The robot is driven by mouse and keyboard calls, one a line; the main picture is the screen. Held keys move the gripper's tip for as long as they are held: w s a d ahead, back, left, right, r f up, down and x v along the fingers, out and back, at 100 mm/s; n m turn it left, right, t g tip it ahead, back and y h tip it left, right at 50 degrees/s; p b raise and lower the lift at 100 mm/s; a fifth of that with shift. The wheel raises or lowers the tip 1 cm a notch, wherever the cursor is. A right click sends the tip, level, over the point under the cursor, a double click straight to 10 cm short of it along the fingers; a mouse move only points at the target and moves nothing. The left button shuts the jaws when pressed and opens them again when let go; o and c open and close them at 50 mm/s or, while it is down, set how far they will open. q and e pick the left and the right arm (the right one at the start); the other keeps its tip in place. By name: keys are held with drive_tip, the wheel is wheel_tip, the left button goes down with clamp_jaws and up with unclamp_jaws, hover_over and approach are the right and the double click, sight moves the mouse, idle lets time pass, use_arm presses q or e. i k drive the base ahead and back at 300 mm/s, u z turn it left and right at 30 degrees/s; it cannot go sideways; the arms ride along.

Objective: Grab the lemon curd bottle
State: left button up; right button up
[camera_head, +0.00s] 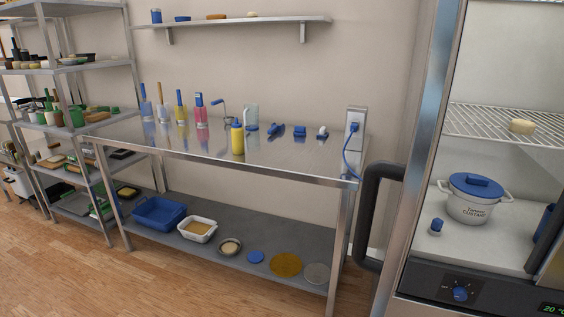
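A yellow bottle with a blue cap (238,138) stands upright near the front edge of the metal table (200,158). It looks like the lemon curd bottle, but any label on it is too small to read. Neither of my grippers shows in the head view.
Several containers with blue, yellow and pink utensils (181,108) stand left of the bottle. Small blue items (299,132) lie to its right, before a socket post with a blue cable (354,130). An open cabinet with a black handle (370,215) stands at right. Shelves (95,130) stand at left.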

sight(237, 129)
drive_tip(key=u, duration=1.4)
drive_tip(key=i, duration=1.65)
drive_tip(key=z, duration=0.1)
